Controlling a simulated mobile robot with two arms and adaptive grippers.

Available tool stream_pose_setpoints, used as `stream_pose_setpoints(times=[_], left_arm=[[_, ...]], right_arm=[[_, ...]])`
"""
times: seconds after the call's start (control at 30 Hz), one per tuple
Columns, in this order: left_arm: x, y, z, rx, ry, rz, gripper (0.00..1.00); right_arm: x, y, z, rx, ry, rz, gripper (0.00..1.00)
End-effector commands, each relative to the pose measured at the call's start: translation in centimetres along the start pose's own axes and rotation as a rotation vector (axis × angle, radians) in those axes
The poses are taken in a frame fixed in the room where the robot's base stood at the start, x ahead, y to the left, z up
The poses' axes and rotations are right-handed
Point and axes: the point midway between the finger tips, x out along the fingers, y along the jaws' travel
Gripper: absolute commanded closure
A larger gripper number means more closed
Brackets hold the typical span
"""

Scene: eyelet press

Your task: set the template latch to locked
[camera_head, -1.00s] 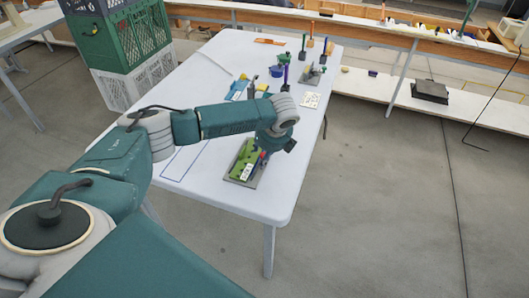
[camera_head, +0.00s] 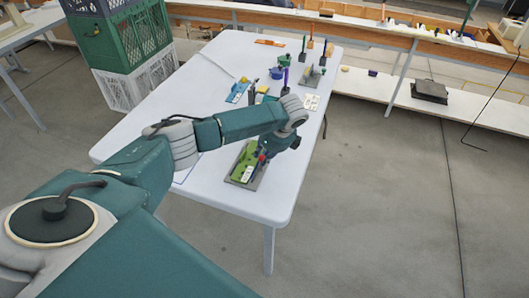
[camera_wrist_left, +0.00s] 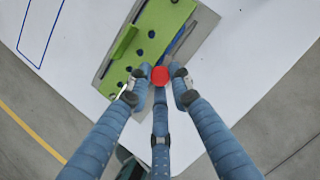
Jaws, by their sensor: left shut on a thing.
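The green template (camera_wrist_left: 140,42) with a row of dark holes lies on a grey base plate on the white table. It also shows in the head view (camera_head: 242,163). A red round knob (camera_wrist_left: 159,76) sits beside the template's edge. My left gripper (camera_wrist_left: 158,82) is shut on this red knob, with its blue fingers around it. In the head view the left gripper (camera_head: 264,154) is over the right side of the template. A bluish bar shows partly beyond the knob; fingers hide the rest of the latch. I cannot read any lock mark. My right gripper is not in view.
The white table (camera_head: 215,85) has free room around the template. Several small fixtures and tools stand at its far end, with a blue-and-white card (camera_head: 238,92) on the left. Green and white crates (camera_head: 110,45) stand beyond the table's left side.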

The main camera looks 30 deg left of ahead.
Motion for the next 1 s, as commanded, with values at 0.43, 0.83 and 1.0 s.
stream_pose_setpoints(times=[0.43, 0.83, 1.0], left_arm=[[0.1, 0.1, 0.7, -0.387, -0.003, 0.154, 1.00], [0.2, 0.4, 1.0, -0.607, -0.004, 0.244, 1.00], [0.1, 0.5, 1.1, -0.646, -0.006, 0.259, 1.00]], right_arm=[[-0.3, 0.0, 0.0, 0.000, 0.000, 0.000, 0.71], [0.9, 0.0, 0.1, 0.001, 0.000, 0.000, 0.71], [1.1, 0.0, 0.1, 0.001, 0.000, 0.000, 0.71]])
